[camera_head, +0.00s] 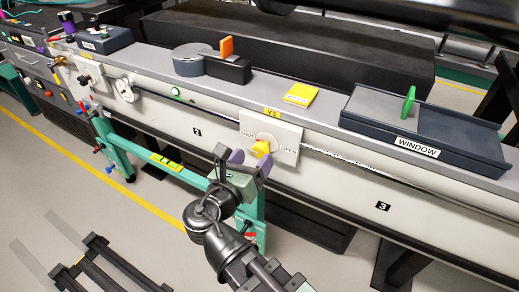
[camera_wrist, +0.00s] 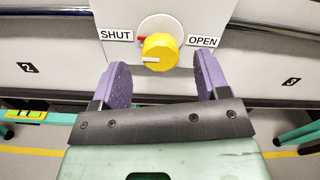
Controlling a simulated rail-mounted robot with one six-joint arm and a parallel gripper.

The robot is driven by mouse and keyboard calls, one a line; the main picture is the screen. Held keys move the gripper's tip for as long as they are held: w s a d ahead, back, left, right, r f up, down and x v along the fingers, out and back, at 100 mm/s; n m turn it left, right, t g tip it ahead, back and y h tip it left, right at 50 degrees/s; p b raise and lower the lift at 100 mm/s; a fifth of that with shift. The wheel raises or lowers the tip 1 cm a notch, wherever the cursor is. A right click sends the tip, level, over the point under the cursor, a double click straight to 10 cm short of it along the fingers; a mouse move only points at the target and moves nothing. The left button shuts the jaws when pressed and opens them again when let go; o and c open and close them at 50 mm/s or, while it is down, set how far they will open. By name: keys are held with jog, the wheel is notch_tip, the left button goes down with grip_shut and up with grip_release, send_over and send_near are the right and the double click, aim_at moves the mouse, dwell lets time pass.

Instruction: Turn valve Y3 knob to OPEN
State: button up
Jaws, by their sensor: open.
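The yellow valve knob (camera_head: 262,149) sits on a pale plate (camera_head: 285,136) under a yellow Y3 tag (camera_head: 272,113). In the wrist view, the knob (camera_wrist: 160,52) has a white mark on its face pointing left, toward the SHUT label (camera_wrist: 116,35). A red mark shows at its upper left on the SHUT side. The OPEN label (camera_wrist: 203,41) is at the right. My gripper (camera_wrist: 161,82) is open, with its two purple-padded fingers apart. It is just in front of and below the knob, with the knob between the finger lines and nothing held.
A dark WINDOW tray (camera_head: 430,135) with a green tab (camera_head: 409,103) lies on the ledge at right. A dark block with an orange tab (camera_head: 226,47) stands at left. A green frame (camera_head: 115,150) stands below left. A cable runs along the panel beside the plate.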

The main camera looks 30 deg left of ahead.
aim_at(258, 152)
jog(key=w, duration=0.4)
jog(key=shift+w+a, duration=0.15)
jog(key=shift+w, duration=0.05)
jog(key=c, duration=0.9)
jog(key=shift+c, duration=0.2)
